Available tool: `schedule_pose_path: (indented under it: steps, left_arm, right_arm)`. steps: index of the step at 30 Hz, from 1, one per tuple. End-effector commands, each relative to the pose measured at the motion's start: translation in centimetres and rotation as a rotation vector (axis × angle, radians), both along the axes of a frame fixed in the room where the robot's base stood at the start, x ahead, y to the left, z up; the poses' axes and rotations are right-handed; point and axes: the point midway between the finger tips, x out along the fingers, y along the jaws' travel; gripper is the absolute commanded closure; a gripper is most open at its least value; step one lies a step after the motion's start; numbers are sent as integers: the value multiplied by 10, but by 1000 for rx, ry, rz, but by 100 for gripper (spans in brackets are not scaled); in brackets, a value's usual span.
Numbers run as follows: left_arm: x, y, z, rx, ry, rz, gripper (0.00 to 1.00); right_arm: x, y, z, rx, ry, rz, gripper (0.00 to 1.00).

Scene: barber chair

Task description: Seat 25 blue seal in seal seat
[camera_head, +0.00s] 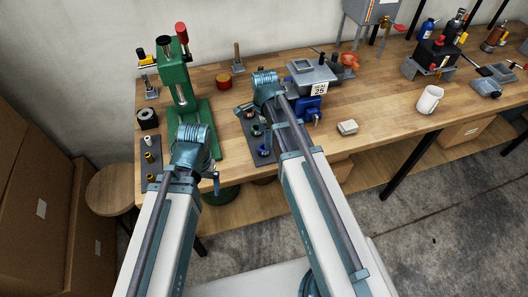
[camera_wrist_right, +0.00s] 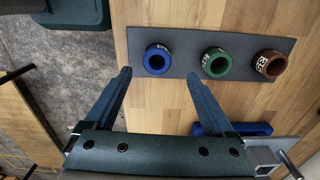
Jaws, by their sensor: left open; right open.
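The blue seal (camera_wrist_right: 157,59) is a short ring with a white label, standing on a dark strip (camera_wrist_right: 275,42) in the right wrist view. It also shows in the head view (camera_head: 263,151). My right gripper (camera_wrist_right: 158,75) is open and empty, its fingertips just short of the blue seal, one to each side. A grey fixture (camera_head: 308,74) carries a tag reading 25; I cannot tell which part is the seal seat.
A green seal (camera_wrist_right: 216,62) and a red-brown seal (camera_wrist_right: 270,63) stand beside the blue one. A green press (camera_head: 174,80) stands at left. A blue part (camera_wrist_right: 240,129) lies near my right gripper. A mug (camera_head: 429,99) and small block (camera_head: 347,127) stand right, with bare wood between.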

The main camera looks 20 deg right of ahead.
Motion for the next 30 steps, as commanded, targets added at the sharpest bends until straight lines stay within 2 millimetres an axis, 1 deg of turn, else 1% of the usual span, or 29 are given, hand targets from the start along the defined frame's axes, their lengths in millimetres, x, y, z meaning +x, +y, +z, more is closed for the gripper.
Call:
schedule_pose_path:
  steps: [5,12,15,23,24,26,30]
  left_arm:
    - [0,0,-13,0,0,0,9]
    - [0,0,-44,0,0,1,9]
    - [0,0,-52,0,0,0,9]
    - [0,0,-51,0,0,0,9]
    - [0,0,-51,0,0,0,9]
    - [0,0,-51,0,0,0,9]
    - [0,0,-51,0,0,0,9]
  right_arm:
    - [-2,1,-13,0,0,0,12]
    - [-5,3,-44,0,0,0,12]
    - [-5,3,-52,0,0,0,12]
    - [-5,2,-51,0,0,0,12]
    - [-5,2,-51,0,0,0,13]
    - [-5,2,-51,0,0,0,24]
    - [-5,2,-51,0,0,0,49]
